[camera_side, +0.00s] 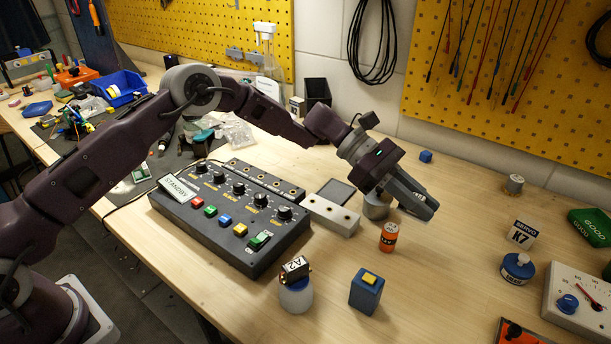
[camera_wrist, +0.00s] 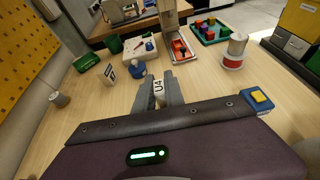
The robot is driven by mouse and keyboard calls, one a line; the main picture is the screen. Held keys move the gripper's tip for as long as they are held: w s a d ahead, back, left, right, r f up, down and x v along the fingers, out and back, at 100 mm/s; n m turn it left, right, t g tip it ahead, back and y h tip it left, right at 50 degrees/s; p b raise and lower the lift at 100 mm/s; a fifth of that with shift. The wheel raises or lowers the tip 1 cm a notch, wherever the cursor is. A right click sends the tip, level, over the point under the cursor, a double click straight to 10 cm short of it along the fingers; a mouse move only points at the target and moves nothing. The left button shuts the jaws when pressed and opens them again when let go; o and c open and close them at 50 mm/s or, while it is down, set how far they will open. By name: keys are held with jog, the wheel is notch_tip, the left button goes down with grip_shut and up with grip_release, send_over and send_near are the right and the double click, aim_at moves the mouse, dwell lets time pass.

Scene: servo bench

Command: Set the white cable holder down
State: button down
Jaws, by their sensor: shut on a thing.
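My gripper (camera_side: 428,208) is tilted downward over the right half of the wooden bench, and its fingers look close together in the side view. In the wrist view my gripper (camera_wrist: 160,86) is shut on a small white piece marked U4 (camera_wrist: 159,89), which I take to be the white cable holder. Only its labelled white face shows between the two grey fingers. In the side view the held piece is hidden by the fingers, and I cannot tell its gap to the bench.
A K7 card (camera_side: 521,233), blue-capped pot (camera_side: 517,268) and meter (camera_side: 580,300) are right. Bare wood (camera_side: 455,220) lies between.

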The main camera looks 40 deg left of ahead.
jog(key=w+a+n+t, duration=0.15)
jog(key=w+a, duration=0.25)
jog(key=a, duration=0.4)
jog(key=w+a+n+t, duration=0.1)
jog(key=w+a+t, duration=0.15)
jog(key=a, duration=0.55)
jog(key=n+t+y, duration=0.1)
jog(key=n+t, duration=0.1)
jog(key=n, duration=0.1)
send_over(301, 173)
notch_tip(301, 173, down, 10)
jog(key=shift+r, duration=0.1)
jog(key=c, duration=1.4)
grip_release()
